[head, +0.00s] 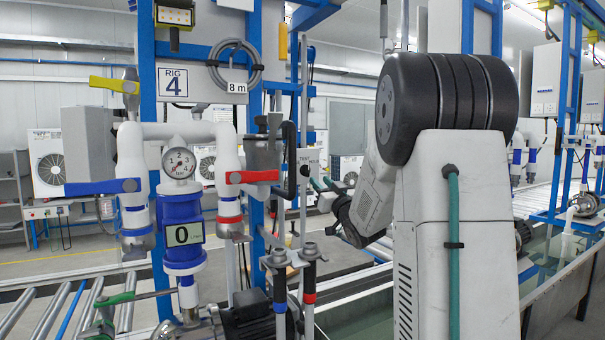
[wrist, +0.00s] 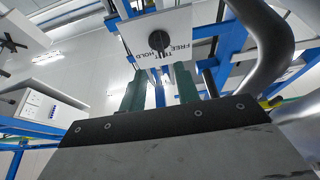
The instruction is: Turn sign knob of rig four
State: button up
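The rig four sign (head: 173,82) hangs on the blue frame at the left of the head view. A pale panel (wrist: 185,32) with printed words, FREE and HOLD among them, shows upside down in the wrist view. Its dark round knob (wrist: 158,41) lies just beyond my fingertips, roughly between them; its pointing direction is hard to read. My gripper (wrist: 160,78) has two green fingers, apart, with nothing between them.
Rig four's pipes carry a yellow lever (head: 113,85), a red lever (head: 104,187) and a pressure gauge (head: 179,163). A curved grey pipe (wrist: 262,45) passes close right of my fingers in the wrist view. A water trough (head: 370,315) lies below.

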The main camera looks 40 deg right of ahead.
aim_at(308, 169)
jog(key=x, duration=0.7)
jog(key=shift+w, duration=0.2)
jog(key=shift+c, duration=0.3)
grip_shut()
jog(key=shift+a, duration=0.2)
